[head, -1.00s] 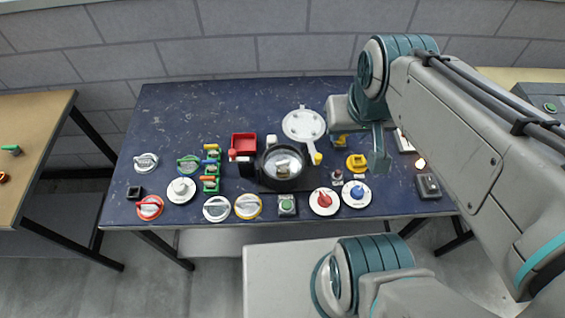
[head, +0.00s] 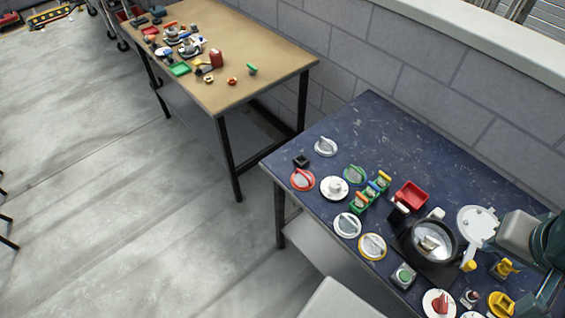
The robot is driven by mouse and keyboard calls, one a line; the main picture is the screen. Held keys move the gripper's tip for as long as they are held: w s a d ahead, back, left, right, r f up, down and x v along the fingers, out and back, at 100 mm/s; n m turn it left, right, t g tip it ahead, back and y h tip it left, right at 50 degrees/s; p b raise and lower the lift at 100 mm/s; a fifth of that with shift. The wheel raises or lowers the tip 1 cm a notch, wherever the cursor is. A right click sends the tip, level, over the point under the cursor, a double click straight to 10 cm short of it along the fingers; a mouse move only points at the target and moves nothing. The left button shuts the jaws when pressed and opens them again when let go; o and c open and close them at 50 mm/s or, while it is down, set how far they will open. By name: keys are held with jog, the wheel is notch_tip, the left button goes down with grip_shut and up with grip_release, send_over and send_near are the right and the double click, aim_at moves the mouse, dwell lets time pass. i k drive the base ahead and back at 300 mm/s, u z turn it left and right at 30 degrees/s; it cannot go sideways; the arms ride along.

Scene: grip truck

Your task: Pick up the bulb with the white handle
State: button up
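I cannot pick out a bulb with a white handle for certain. A small white-ended piece (head: 401,209) lies beside the black round pot (head: 410,250) on the blue table. Another white piece (head: 437,213) sticks up behind the pot. Both are too small to identify. My gripper (head: 546,292) is at the right edge, partly cut off, over the table's right part. Its fingertips are not clear, so I cannot tell whether it is open or holds anything.
The blue table (head: 365,125) holds a red bin (head: 411,195), a green rack (head: 367,196) with coloured handles, several round dials and a white lidded disc (head: 477,224). A brown table (head: 270,70) with clutter stands at the left. Grey floor lies between and in front.

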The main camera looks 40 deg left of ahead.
aim_at(429, 244)
jog(key=u, duration=0.15)
jog(key=k, duration=1.05)
jog(key=u, duration=0.7)
jog(key=i, duration=1.15)
jog(key=z, duration=0.7)
